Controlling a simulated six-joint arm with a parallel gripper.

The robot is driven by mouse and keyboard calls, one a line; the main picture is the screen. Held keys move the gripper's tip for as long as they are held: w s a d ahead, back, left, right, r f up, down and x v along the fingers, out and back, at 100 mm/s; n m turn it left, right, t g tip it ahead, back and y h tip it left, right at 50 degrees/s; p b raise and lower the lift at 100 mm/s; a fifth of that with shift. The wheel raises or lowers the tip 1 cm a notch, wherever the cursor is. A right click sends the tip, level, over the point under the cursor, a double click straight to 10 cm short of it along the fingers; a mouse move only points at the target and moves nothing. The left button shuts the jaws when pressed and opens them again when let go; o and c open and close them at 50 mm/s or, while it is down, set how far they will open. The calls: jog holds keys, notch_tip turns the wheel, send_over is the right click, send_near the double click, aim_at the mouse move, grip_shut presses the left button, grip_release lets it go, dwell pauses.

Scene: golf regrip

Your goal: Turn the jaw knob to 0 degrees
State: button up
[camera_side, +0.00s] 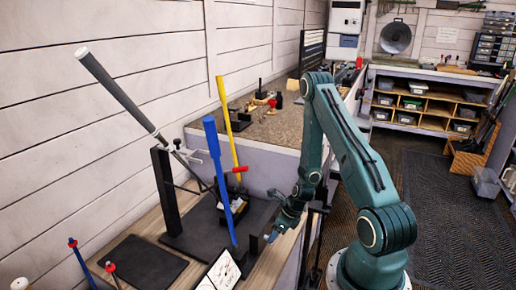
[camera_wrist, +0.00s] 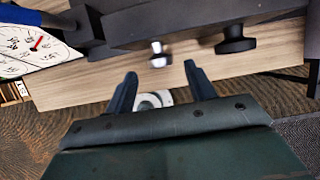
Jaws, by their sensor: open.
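My gripper (camera_wrist: 161,70) shows in the wrist view with its two dark fingers apart and nothing between them. In the side view my gripper (camera_side: 276,232) hangs at the right edge of the bench, beside the black base plate. In the wrist view a black knob (camera_wrist: 236,42) and a small silver knob (camera_wrist: 158,55) stick out from the edge of a dark block, just beyond the fingertips. I cannot tell for certain which is the jaw knob. A white dial card (camera_wrist: 38,50) with a red pointer lies at the left; its figures are too small to read.
In the side view a club with a grey grip (camera_side: 120,92) leans across a black post (camera_side: 166,195). A blue grip (camera_side: 218,170) and a yellow grip (camera_side: 226,115) stand nearby, with a red handle (camera_side: 237,169) between them. A dark mat (camera_side: 143,264) lies at the front.

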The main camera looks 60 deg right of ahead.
jog(key=shift+x, duration=1.85)
jog(key=c, duration=1)
